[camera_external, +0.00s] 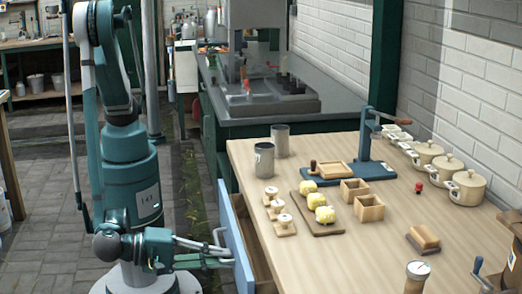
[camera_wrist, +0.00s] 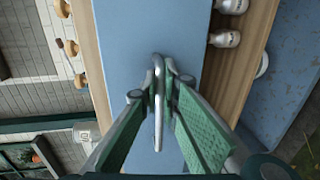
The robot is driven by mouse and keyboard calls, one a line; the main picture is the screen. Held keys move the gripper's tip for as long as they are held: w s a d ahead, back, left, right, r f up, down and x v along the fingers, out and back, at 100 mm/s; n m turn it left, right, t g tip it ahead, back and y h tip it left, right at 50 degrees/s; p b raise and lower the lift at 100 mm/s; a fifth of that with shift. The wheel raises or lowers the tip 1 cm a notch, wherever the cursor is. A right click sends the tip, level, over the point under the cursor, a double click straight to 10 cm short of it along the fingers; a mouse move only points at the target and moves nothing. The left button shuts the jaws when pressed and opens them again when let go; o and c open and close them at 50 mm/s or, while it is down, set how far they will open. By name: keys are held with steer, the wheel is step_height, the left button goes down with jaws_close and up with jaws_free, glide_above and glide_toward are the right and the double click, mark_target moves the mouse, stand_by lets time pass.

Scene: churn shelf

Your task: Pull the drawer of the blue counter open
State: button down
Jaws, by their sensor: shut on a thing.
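The drawer's blue front (camera_external: 236,240) stands out from the wooden-topped counter (camera_external: 330,235), and part of its brown inside (camera_external: 262,264) shows behind it. The drawer is partly open. My gripper (camera_external: 219,248) is at the outer face of the drawer front, at the pale handle (camera_external: 217,235). In the wrist view the blue front (camera_wrist: 180,30) fills the upper middle. The silver bar handle (camera_wrist: 158,75) stands between the two green fingers of my gripper (camera_wrist: 159,98), which are shut on it. The full depth of the drawer is hidden.
On the counter stand metal cups (camera_external: 264,160), small wooden stamps (camera_external: 276,208), a board with yellow lumps (camera_external: 318,206), wooden boxes (camera_external: 354,189), a blue-based press (camera_external: 350,170) and cream pots (camera_external: 467,187). Paved floor (camera_external: 40,240) lies left of my arm.

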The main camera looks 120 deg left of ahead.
steer(key=f+v, duration=0.2)
steer(key=v, duration=1)
steer(key=f+v, duration=0.3)
steer(key=v, duration=0.9)
steer(key=shift+v, duration=0.75)
steer(key=shift+f, duration=0.15)
steer(key=c, duration=2.9)
jaws_free()
steer(key=shift+o, duration=0.2)
steer(key=shift+s+d, duration=0.15)
steer(key=v, duration=0.7)
